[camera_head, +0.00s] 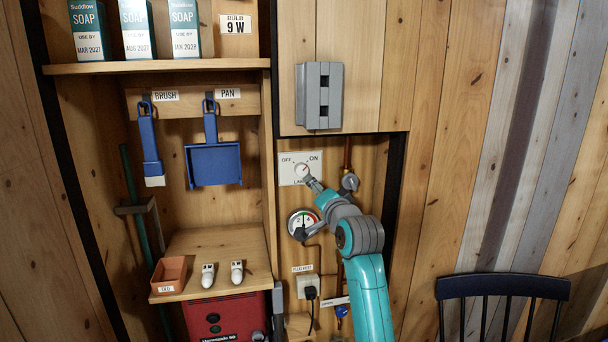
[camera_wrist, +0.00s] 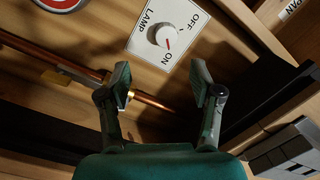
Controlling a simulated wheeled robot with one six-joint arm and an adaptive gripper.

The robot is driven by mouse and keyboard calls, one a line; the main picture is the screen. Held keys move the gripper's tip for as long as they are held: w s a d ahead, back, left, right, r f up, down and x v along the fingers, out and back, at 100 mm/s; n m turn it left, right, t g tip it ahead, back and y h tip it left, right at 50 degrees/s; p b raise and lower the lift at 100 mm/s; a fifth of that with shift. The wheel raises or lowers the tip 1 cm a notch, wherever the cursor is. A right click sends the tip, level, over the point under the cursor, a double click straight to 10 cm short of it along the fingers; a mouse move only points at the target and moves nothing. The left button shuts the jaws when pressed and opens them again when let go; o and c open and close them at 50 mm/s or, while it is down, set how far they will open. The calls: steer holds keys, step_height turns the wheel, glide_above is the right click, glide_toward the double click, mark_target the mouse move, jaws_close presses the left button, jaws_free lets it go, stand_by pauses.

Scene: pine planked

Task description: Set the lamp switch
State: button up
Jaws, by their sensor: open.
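In the wrist view the knob (camera_wrist: 163,36) has a red pointer mark turned toward ON, and the plate (camera_wrist: 143,43) lies ahead of the fingertips. My gripper (camera_head: 313,184) is at the lower right of the knob in the head view. In the wrist view my gripper (camera_wrist: 161,82) is open and empty, its two fingers wide apart. The knob shows beyond the gap, and the fingers look clear of it.
A round gauge (camera_head: 302,223) and a plugged socket (camera_head: 308,287) sit below the switch. A grey box (camera_head: 320,95) is above. A blue dustpan (camera_head: 213,163) hangs at the left.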

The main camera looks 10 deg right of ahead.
mark_target(303, 171)
steer(key=w, duration=0.7)
steer(key=w+a+r, duration=0.1)
steer(key=w, duration=0.3)
steer(key=c, duration=1.1)
